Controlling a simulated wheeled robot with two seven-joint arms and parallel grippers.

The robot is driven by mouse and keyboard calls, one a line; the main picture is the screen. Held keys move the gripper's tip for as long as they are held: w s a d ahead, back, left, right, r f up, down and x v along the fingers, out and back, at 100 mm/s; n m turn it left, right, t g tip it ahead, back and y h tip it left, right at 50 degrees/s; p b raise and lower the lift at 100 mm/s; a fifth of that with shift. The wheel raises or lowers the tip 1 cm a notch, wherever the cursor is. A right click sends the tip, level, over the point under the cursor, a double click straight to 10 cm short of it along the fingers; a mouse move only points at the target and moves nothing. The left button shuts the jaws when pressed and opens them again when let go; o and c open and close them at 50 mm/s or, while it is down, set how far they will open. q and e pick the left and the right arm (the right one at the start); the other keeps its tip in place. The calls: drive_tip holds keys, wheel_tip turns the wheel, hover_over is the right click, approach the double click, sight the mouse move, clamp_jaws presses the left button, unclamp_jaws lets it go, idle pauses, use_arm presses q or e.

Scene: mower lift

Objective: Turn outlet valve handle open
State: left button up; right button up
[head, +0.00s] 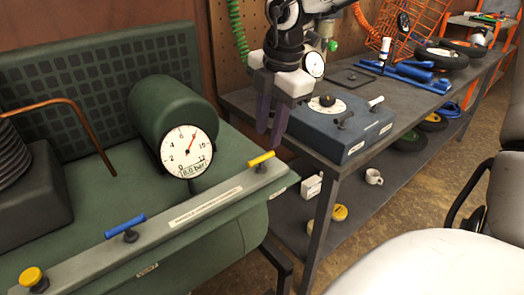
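On the front rail of the green compressor, a yellow bar handle (261,159) sits near the right end and a blue bar handle (124,226) sits further left. The rail labels are too small to read, so I cannot tell by label which handle is the outlet valve. My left gripper is out of view.
A yellow round knob (31,277) sits at the rail's left end. A bent copper pipe (85,125) rises at the left. A grey workbench (310,165) with a blue-grey box (340,125) stands close to the right. Orange wire baskets and wheels lie further back.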

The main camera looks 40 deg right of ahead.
sight(264, 156)
drive_tip(key=f, duration=0.2)
drive_tip(key=w+f, duration=0.1)
drive_tip(key=f, duration=0.4)
drive_tip(key=shift+w+f, duration=0.1)
drive_tip(key=shift+w, duration=0.15)
clamp_jaws()
